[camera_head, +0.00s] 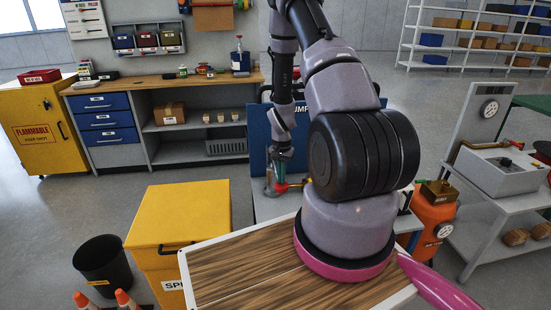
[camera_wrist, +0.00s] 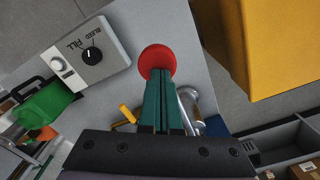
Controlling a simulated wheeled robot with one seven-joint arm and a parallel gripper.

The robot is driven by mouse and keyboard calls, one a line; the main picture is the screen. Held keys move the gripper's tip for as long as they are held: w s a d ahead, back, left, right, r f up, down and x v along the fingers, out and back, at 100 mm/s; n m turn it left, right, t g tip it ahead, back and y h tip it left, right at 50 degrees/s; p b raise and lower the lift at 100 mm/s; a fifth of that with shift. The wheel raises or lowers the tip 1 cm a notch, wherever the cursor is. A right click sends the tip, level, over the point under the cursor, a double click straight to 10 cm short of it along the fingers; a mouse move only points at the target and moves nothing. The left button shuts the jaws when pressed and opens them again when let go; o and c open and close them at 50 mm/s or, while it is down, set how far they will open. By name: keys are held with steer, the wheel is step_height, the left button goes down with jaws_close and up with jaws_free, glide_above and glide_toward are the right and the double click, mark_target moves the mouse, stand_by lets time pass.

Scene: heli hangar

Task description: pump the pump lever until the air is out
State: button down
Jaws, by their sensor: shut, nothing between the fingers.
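The pump stand has a blue sign (camera_head: 258,125) with partly hidden lettering, behind my arm. A red round knob (camera_wrist: 157,62), which looks like the pump lever's end, lies just beyond my fingertips in the wrist view. It also shows as a small red spot in the head view (camera_head: 281,187). My gripper (camera_wrist: 159,75) has its green fingers shut together and empty, pointing down at the knob; I cannot tell whether they touch it. A metal cylinder (camera_wrist: 190,105) is partly hidden beside the fingers. A grey box (camera_wrist: 85,60) marked BLEED and FILL carries a black selector knob (camera_wrist: 92,54).
A yellow bin (camera_head: 180,225) stands left of the pump stand and looms at upper right in the wrist view. A green item (camera_wrist: 45,103) lies at left there. An orange tank (camera_head: 433,215) stands right of my arm. A workbench (camera_head: 165,85) lies behind.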

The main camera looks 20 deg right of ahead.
step_height(320, 180, up, 8)
steer(key=shift+r, duration=0.25)
stand_by(0.6)
